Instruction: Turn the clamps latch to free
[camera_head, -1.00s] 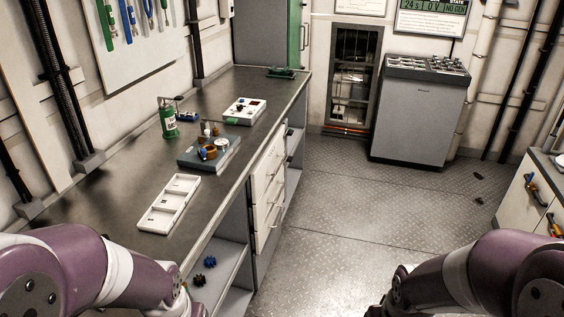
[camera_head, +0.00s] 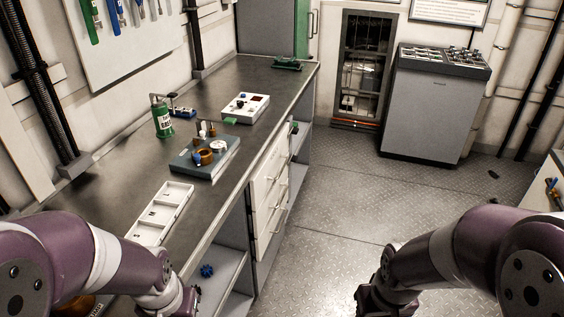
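No part that I can clearly pick out as the clamps latch shows in the head view. A grey block (camera_head: 186,163) on the workbench carries an orange-brown ring (camera_head: 203,157), a small blue part and a silver round part (camera_head: 220,146). Farther back lies a white panel (camera_head: 257,108) with small dark and coloured parts on it. My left arm comes in at the lower left and my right arm at the lower right. Both are low and away from these things. The fingertips of both grippers are out of the picture.
The dark workbench (camera_head: 110,190) runs along the left wall. A grey console (camera_head: 433,105) stands at the back right. The metal floor (camera_head: 340,215) between is clear.

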